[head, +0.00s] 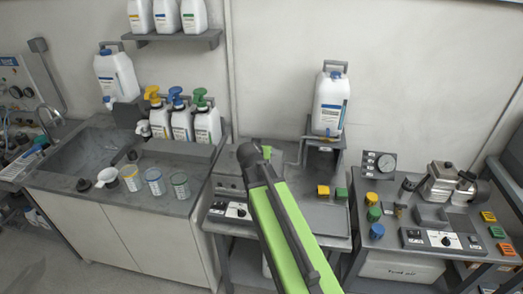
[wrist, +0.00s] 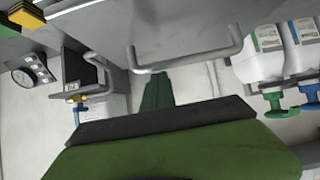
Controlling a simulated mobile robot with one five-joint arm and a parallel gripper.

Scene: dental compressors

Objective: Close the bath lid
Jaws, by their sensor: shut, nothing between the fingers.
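The bath (head: 228,188) is a grey unit on the middle bench, with a dial on its front panel. A grey panel that looks like its raised lid (head: 285,149) stands behind it, partly hidden by my green arm. In the wrist view, a grey panel with a bar handle, which looks like the lid (wrist: 190,28), fills the upper middle. My gripper (wrist: 157,98) is shut and empty, below the handle in that picture. I cannot tell whether it touches the handle. In the head view my arm hides the gripper's fingertips.
A white canister (head: 330,103) sits on a stand right of the bath. Yellow and green blocks (head: 331,192) lie in front of it. Several pump bottles (head: 181,124) stand by the sink at left.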

